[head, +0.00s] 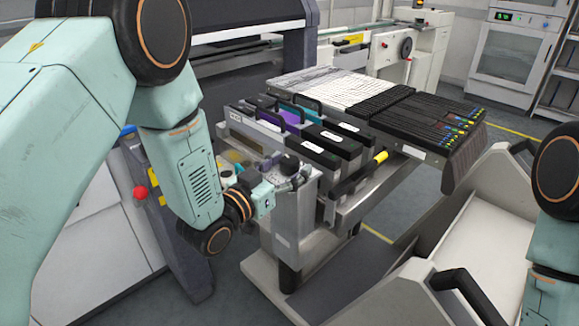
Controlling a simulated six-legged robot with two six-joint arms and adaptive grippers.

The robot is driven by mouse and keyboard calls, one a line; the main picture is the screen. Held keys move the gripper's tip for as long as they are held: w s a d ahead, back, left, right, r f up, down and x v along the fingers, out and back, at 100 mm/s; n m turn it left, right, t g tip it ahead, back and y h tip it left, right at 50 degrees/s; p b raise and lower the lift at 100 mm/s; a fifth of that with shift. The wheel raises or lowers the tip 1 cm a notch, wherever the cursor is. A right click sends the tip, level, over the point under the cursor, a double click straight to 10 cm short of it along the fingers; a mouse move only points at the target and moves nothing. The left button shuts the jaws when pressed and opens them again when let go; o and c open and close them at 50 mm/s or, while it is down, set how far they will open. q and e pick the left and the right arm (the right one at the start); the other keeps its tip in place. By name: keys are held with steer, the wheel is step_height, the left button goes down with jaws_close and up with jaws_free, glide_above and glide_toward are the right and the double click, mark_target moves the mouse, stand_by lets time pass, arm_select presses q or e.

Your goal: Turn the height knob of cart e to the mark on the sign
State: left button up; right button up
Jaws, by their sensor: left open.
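A grey feeder trolley (283,240) stands in the centre, loaded with several feeders. I cannot read a letter on it, so I cannot tell whether it is cart e. A round black knob (290,162) shows at its near left corner. My left gripper (292,175) is open at this corner, its fingers close around or beside the knob. I cannot tell whether they touch it. The knob's pointer and scale are not readable, and I cannot pick out the sign with the mark. My right arm shows at the right edge, but its gripper is outside the view.
Black and white feeder strips (395,105) cover the trolley's far part. A yellow-ended handle (380,157) sticks out at its right. A pale bin (470,240) with black handles stands at the right front. A machine with a red button (140,192) is close on the left.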

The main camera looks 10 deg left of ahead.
arm_select(q)
steer(key=shift+w+d+f, duration=0.15)
steer(key=shift+w+d, duration=0.05)
steer(key=shift+w, duration=0.2)
steer(key=shift+s, duration=0.15)
steer(key=c, duration=1.2)
